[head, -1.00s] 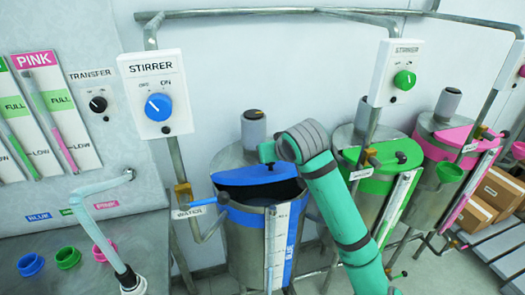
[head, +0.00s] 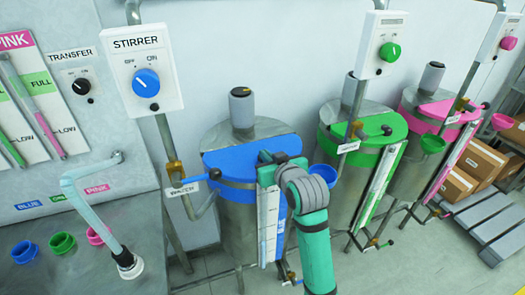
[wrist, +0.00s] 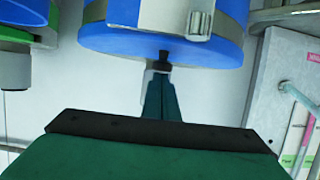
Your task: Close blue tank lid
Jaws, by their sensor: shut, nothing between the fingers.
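The blue tank (head: 238,220) stands in the middle of the head view. Its blue lid (head: 235,155) lies flat over the tank's top, and no dark opening shows. My gripper (head: 268,160) is at the lid's front right edge and hides part of it. In the wrist view my gripper (wrist: 160,72) is shut and empty, its tips close to a small black knob (wrist: 165,57) by the edge of the blue part (wrist: 130,48). I cannot tell whether they touch.
The green-lidded tank (head: 335,165) and pink-lidded tank (head: 410,160) stand to the right. A blue funnel (head: 326,175) is right of my gripper. The water pipe handle (head: 200,178) is left of the blue tank. A stirrer box (head: 143,82) hangs above.

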